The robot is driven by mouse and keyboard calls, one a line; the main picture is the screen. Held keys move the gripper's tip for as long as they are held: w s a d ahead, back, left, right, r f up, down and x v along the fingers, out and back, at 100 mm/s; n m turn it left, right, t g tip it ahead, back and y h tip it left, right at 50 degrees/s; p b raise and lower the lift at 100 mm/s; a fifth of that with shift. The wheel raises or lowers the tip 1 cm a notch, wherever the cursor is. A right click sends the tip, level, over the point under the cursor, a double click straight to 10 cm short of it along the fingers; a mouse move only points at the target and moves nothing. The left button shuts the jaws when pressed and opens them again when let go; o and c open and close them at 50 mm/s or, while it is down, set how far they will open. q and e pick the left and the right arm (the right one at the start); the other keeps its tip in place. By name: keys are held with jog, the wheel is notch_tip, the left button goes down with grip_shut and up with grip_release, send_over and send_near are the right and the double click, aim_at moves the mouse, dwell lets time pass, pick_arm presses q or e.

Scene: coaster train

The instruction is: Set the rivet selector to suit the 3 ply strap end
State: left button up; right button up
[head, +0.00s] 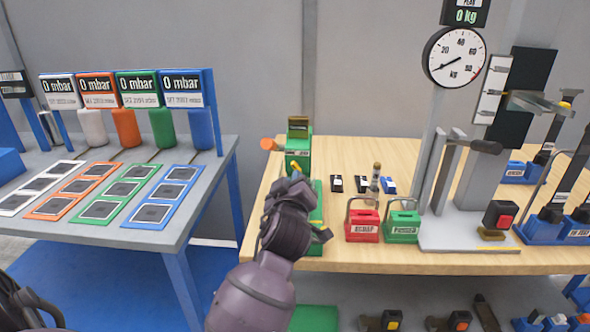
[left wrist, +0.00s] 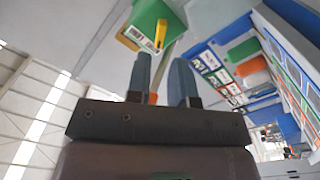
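A green riveting machine (head: 298,150) stands at the left end of the wooden bench in the head view. It has an orange knob on its left, a dark plate on top and a small yellow lever (head: 293,168). The green body (left wrist: 148,20) and yellow lever (left wrist: 160,34) also show in the left wrist view, beyond the fingertips. My left gripper (left wrist: 161,70) is open, its two fingers apart with nothing held between them. In the head view my left wrist hides the lower front of the machine. The selector's setting is too small to read. My right gripper is out of view.
Small black and blue pieces (head: 363,183) lie behind a red bin (head: 362,226) and a green bin (head: 401,227). A weighing stand with a dial (head: 455,57) stands to their right. A grey table (head: 200,172) with coloured pads is at left, across a gap.

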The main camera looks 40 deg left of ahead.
pick_arm(q)
jog(key=shift+x, duration=2.95)
jog(key=shift+d, duration=0.1)
grip_shut()
